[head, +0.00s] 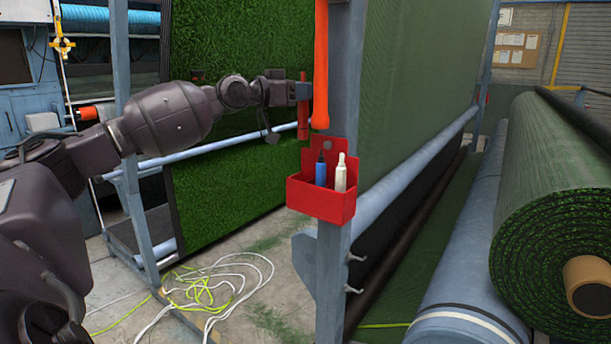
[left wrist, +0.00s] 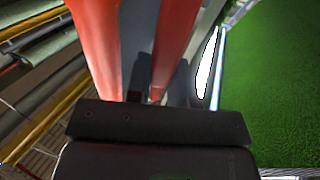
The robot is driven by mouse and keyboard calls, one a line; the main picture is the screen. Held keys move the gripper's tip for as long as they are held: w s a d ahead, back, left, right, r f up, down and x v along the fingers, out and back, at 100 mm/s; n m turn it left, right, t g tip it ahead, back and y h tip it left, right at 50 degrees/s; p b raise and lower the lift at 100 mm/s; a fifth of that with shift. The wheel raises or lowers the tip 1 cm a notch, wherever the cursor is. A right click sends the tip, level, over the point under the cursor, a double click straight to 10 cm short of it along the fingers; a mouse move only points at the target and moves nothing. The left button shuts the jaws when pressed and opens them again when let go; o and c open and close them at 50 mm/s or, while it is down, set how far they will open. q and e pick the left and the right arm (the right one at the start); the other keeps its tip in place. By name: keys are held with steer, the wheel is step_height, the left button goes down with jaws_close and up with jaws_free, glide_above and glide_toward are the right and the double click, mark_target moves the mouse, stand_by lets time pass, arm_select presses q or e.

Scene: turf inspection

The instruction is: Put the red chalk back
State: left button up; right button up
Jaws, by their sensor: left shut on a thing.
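My left gripper (head: 300,91) reaches in from the left and is shut on the red chalk (head: 303,119), a slim upright red stick beside the grey post. The gripper is above and slightly left of the red holder (head: 320,203), a small open-topped box fixed to the post. A blue chalk (head: 321,170) and a white chalk (head: 341,174) stand upright in the holder. The held chalk is apart from the holder. In the left wrist view two red shapes rise past the dark gripper body; I cannot tell for sure which is the chalk. My right gripper is not in view.
A long orange-red thing (head: 320,65) hangs on the post (head: 344,75) close to the right of my gripper. Green turf (head: 215,150) hangs behind. Turf rolls (head: 548,200) lie at the right. Loose cables (head: 225,285) lie on the floor below.

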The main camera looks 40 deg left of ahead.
arm_select(q)
glide_above(313, 159)
steer(key=v, duration=0.4)
step_height(313, 159, down, 12)
steer(key=shift+w, duration=0.1)
steer(key=shift+d+f, duration=0.1)
steer(key=shift+f, duration=0.4)
step_height(313, 159, down, 4)
steer(key=shift+r+b, duration=0.1)
steer(key=shift+b, duration=0.2)
steer(key=shift+f, duration=0.25)
steer(key=o, duration=0.6)
steer(key=shift+c, duration=0.2)
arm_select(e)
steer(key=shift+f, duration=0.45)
